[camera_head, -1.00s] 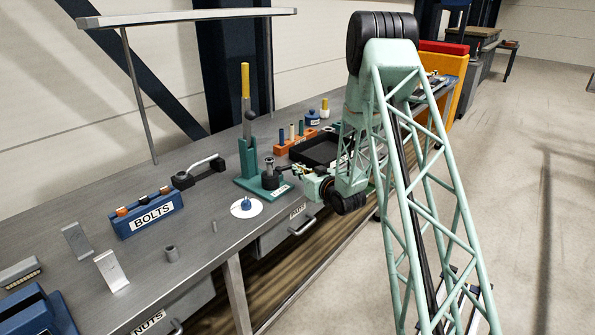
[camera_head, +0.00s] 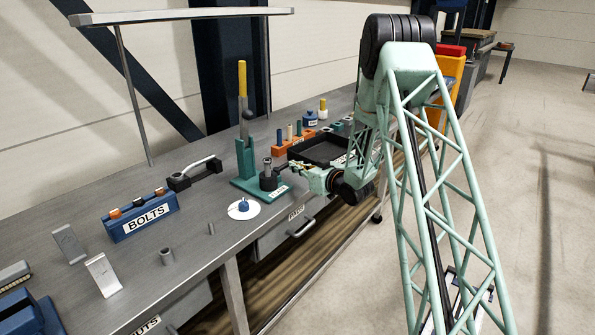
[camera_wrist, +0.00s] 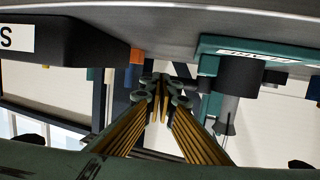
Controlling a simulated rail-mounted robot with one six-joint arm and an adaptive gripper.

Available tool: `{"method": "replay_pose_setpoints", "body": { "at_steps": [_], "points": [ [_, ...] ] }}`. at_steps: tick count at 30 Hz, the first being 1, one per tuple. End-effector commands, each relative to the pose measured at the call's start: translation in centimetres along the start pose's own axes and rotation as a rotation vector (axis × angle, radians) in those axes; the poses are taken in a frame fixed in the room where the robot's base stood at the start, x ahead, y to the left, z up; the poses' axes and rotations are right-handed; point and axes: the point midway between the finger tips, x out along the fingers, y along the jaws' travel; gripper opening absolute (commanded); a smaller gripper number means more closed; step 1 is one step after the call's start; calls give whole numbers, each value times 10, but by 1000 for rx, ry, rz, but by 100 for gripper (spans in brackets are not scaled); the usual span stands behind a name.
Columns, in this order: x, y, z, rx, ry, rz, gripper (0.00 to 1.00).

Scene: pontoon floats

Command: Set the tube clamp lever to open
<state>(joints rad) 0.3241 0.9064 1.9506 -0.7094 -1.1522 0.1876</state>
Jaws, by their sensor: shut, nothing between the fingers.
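The teal clamp stand (camera_head: 246,160) is on the bench, with a nearly upright lever (camera_head: 243,80) that ends in a yellow grip. A dark round holder with a grey tube (camera_head: 267,165) sits on its labelled base. My gripper (camera_head: 293,168) is just right of this holder, low over the bench and well below the yellow grip. In the wrist view, where the bench is at the top, my gripper's fingers (camera_wrist: 160,90) are together and empty. The teal base (camera_wrist: 215,45) and dark holder (camera_wrist: 240,75) are to their right, apart from them. The yellow grip is not clear there.
A black tray (camera_head: 300,158) and an orange rack (camera_head: 280,150) stand behind my gripper. A blue bolts rack (camera_head: 140,218), a black block with a grey handle (camera_head: 192,176) and a white disc with a blue knob (camera_head: 258,212) are left or in front.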

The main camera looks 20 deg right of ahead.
Motion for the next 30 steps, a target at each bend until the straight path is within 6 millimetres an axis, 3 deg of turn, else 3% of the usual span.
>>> {"method": "replay_pose_setpoints", "body": {
  "at_steps": [17,23,30],
  "points": [
    [-3,1,-1,0,1,0,0],
    [-15,2,-1,-1,1,-2,0],
    [-43,5,-2,-1,0,-5,0]
  ]
}}
